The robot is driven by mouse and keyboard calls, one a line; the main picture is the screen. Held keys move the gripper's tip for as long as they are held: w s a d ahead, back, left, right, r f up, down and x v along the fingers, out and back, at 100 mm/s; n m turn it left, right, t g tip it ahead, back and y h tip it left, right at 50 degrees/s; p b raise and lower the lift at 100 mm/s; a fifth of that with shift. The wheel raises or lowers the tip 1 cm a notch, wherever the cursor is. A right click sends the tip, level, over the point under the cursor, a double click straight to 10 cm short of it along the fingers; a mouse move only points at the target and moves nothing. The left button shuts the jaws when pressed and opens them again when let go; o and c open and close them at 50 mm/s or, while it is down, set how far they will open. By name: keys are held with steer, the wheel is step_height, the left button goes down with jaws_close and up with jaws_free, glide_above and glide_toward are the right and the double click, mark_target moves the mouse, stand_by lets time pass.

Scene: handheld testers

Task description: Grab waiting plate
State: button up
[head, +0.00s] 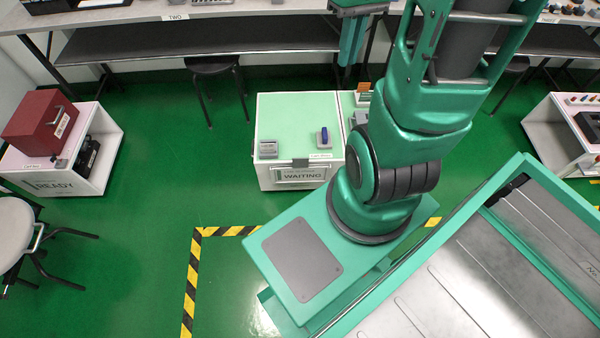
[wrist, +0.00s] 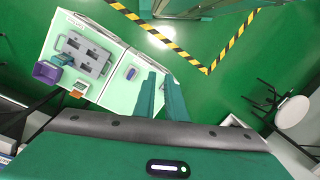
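The waiting plate (head: 302,175) is a pale sign lettered WAITING on the front face of a low white cabinet with a light green top (head: 291,112). A dark grey piece (head: 300,163) sits at the plate's upper edge. My gripper (head: 351,62) hangs high near the top of the head view, behind my arm and well apart from the plate. In the wrist view, its two teal fingers (wrist: 159,76) are empty with a narrow gap between them. The cabinet top (wrist: 120,95) shows left of the fingers there; I cannot make out the plate.
A blue-handled item (head: 323,136) and a grey block (head: 268,149) stand on the cabinet top. A grey tester (wrist: 85,54) and a purple bin (wrist: 47,72) sit on the adjoining part. A READY cabinet (head: 52,184) stands left. Green floor lies clear between the cabinets.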

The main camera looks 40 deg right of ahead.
steer(key=w+d+f+n+y, duration=0.1)
steer(key=w+d+f+n, duration=0.15)
steer(key=w+f, duration=0.2)
steer(key=w+d+f+n+y, duration=0.1)
steer(key=w+d+f+n, duration=0.1)
steer(key=w+d+f, duration=0.3)
steer(key=n+t+y, duration=0.8)
glide_toward(306, 167)
steer(key=r, duration=0.5)
steer(key=shift+s+d+r, duration=0.15)
steer(key=shift+d, duration=0.1)
steer(key=x, duration=1)
steer(key=shift+w+f, duration=0.25)
jaws_close()
steer(key=shift+r, duration=0.15)
